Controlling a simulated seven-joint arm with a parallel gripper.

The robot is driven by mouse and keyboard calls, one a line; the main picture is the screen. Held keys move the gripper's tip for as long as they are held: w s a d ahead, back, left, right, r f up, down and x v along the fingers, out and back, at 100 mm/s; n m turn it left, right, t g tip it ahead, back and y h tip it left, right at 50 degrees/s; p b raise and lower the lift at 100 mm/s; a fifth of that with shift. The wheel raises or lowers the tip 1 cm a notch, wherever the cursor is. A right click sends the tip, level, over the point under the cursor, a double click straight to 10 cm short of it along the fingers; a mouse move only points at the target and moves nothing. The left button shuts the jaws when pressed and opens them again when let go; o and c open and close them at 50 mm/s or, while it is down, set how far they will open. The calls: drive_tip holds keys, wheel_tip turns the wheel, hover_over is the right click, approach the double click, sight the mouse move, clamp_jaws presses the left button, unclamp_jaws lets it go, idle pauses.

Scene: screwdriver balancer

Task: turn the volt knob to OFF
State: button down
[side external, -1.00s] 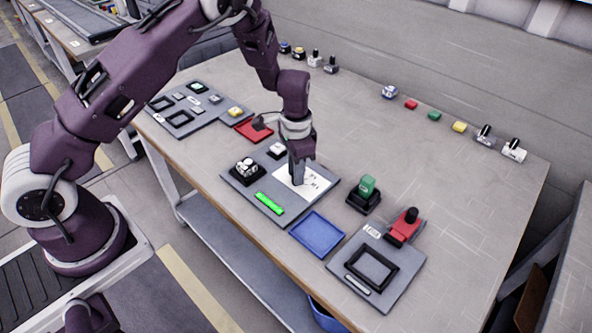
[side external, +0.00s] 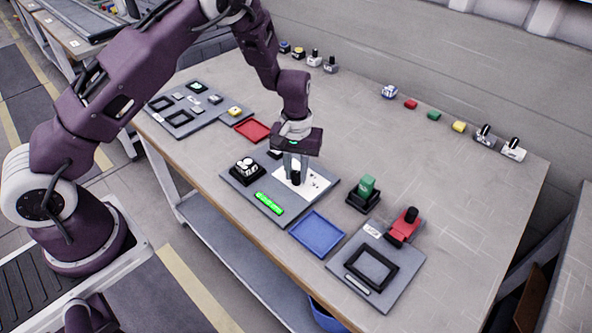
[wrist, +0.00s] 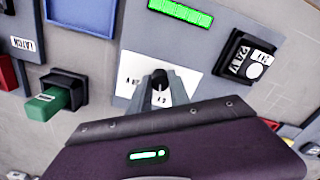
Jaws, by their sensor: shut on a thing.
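The volt knob (side external: 296,179) is a small black knob on a white plate with small dark markings (side external: 318,187), set in a grey panel. My gripper (side external: 295,172) points down and is shut on the knob, with a finger on either side. In the wrist view the black knob (wrist: 159,80) shows between the two grey fingers of my gripper (wrist: 160,88). The markings are too small and partly hidden to read, so I cannot tell the knob's setting. A green lit bar display (side external: 269,203) is on the same panel.
A black block with a white-topped button (side external: 246,170) sits beside the plate. A red tray (side external: 253,130) lies behind.

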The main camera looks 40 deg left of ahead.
sight(297, 174)
drive_tip(key=n, duration=0.4)
drive_tip(key=shift+n, duration=0.3)
drive_tip(key=n, duration=0.4)
drive_tip(key=shift+n, duration=0.3)
drive_tip(key=c, duration=1.2)
unclamp_jaws()
drive_tip(key=shift+r, duration=0.1)
wheel_tip(297, 174, up, 7)
